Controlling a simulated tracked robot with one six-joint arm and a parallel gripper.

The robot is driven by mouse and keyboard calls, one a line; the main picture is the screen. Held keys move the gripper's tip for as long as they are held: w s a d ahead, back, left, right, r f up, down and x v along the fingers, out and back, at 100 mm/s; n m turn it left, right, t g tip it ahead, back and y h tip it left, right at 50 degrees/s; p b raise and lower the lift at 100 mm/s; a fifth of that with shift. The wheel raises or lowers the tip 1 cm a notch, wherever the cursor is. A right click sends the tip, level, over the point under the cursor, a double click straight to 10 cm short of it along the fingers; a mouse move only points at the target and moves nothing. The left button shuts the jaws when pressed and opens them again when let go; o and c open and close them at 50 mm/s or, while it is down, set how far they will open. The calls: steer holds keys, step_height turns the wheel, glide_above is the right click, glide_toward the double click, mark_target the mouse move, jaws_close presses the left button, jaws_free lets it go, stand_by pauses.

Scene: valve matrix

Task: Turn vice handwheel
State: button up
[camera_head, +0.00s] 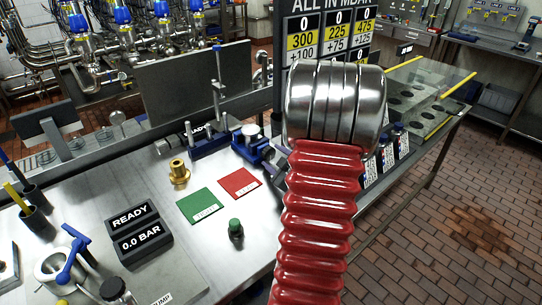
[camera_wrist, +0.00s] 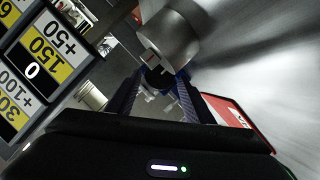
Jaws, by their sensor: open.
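The blue vice (camera_head: 262,152) stands on the steel bench, left of my arm in the head view. A grey metal cylinder (camera_head: 250,130) sits at its top. In the wrist view the large grey cylinder (camera_wrist: 172,38) is ahead of my gripper (camera_wrist: 157,88), with blue vice parts (camera_wrist: 184,76) just below it. My gripper's two dark ridged fingers are apart, pointing toward the vice. A small dark round part (camera_wrist: 155,76) shows between the fingertips; I cannot tell whether it is the handwheel or whether the fingers touch it.
A red card (camera_head: 240,183) and a green card (camera_head: 200,205) lie in front of the vice. A brass fitting (camera_head: 179,172) and a green-topped button (camera_head: 235,229) stand nearby. A second blue clamp stand (camera_head: 207,145) is left of the vice.

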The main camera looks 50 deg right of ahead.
steer(key=shift+x, duration=1.3)
steer(key=shift+c, duration=0.2)
steer(key=c, duration=0.7)
